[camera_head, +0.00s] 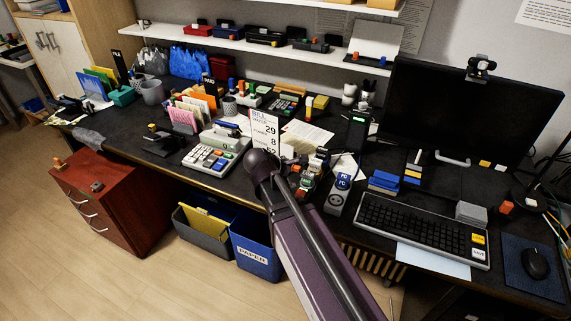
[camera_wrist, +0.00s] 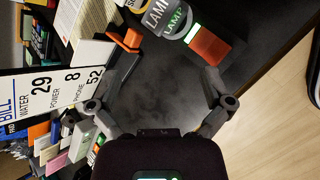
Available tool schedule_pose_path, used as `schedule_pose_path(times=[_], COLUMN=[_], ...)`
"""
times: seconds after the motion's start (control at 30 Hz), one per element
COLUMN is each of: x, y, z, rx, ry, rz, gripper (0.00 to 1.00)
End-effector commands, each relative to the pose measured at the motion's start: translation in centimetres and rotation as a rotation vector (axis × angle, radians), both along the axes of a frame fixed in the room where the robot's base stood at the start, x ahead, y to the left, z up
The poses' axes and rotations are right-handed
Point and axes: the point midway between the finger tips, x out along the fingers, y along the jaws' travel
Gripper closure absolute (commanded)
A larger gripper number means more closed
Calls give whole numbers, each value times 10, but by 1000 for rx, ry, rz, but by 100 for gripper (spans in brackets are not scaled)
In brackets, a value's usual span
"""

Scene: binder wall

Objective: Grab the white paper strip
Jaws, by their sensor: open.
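The white paper strip (camera_head: 264,133) stands upright out of the calculator-like machine on the desk, printed with "BILL" and the numbers 29, 8 and 52. It also shows at the left of the wrist view (camera_wrist: 52,92), running sideways, beside my left finger and outside the space between the fingers. My gripper (camera_wrist: 168,82) is open and empty above the dark desk top. In the head view my arm's end is in front of the strip's lower right, and the fingers are mostly hidden there.
A keyed calculator (camera_head: 211,158) stands left of the strip. Round "LAMP" buttons (camera_wrist: 172,16) and an orange block (camera_wrist: 208,44) lie ahead of my fingers in the wrist view. The keyboard (camera_head: 422,229) and monitor (camera_head: 455,115) stand to the right. Bins (camera_head: 257,255) stand below the desk edge.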

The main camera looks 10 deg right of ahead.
Motion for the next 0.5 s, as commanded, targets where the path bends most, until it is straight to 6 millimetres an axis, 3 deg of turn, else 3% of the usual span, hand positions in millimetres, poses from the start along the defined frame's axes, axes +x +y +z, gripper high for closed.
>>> schedule_pose_path(times=[0.03, 0.2, 0.5], x=[11, 38, 62], y=[9, 34, 67], z=[-9, -8, -1], rx=[-78, -355, -677], ry=[17, 87, 182], rz=[85, 345, 589], gripper=[0, 0, 0])
